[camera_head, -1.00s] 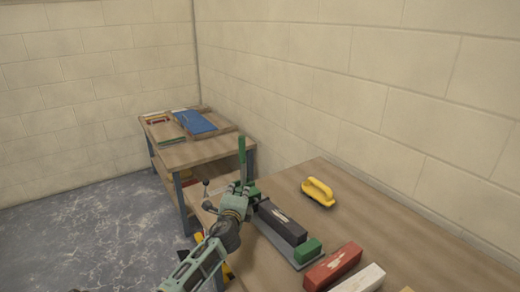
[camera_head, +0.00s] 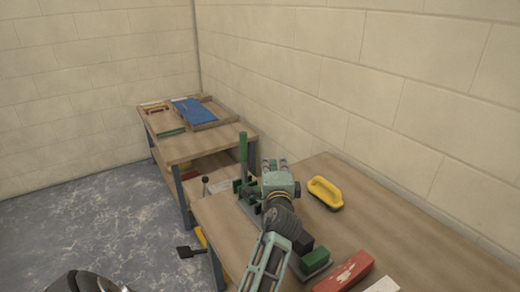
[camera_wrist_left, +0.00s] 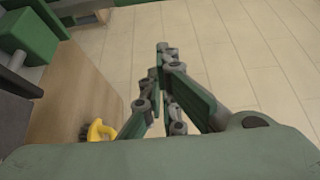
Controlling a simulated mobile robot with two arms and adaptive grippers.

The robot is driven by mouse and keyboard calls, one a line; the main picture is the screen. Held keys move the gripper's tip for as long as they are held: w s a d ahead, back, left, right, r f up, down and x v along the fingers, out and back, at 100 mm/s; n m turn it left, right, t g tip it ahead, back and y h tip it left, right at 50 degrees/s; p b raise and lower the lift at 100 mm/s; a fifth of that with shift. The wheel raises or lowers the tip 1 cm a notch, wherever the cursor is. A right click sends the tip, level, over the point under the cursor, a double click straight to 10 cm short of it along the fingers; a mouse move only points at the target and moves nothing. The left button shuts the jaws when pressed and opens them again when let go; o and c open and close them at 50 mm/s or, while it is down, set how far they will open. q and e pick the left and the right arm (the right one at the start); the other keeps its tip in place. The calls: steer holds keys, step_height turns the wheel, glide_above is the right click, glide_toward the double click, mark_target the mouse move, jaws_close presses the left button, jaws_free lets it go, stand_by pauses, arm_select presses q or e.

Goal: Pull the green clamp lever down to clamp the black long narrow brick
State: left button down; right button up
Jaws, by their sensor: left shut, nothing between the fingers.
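The green clamp lever (camera_head: 243,157) stands upright at the far left end of the clamp on the workbench. The black long narrow brick (camera_head: 302,244) lies in the clamp, mostly hidden behind my left arm. A green end block (camera_head: 316,260) is at its near end. My left gripper (camera_head: 274,163) is to the right of the lever, apart from it, above the bench. In the left wrist view the fingers (camera_wrist_left: 164,50) are shut with nothing between them. Green parts (camera_wrist_left: 28,30) at upper left there look like the clamp. My right gripper is not in view.
A red brick (camera_head: 345,272) and a white one (camera_head: 383,286) lie at the near end. A second table (camera_head: 178,150) stands behind. The wall borders the right.

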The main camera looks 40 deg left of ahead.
mark_target(244, 161)
arm_select(q)
steer(key=shift+w+a, duration=0.1)
steer(key=w+a+p, duration=0.3)
steer(key=a, duration=0.5)
steer(key=shift+w+a, duration=0.25)
steer(key=shift+w, duration=0.05)
steer(key=shift+f, duration=0.1)
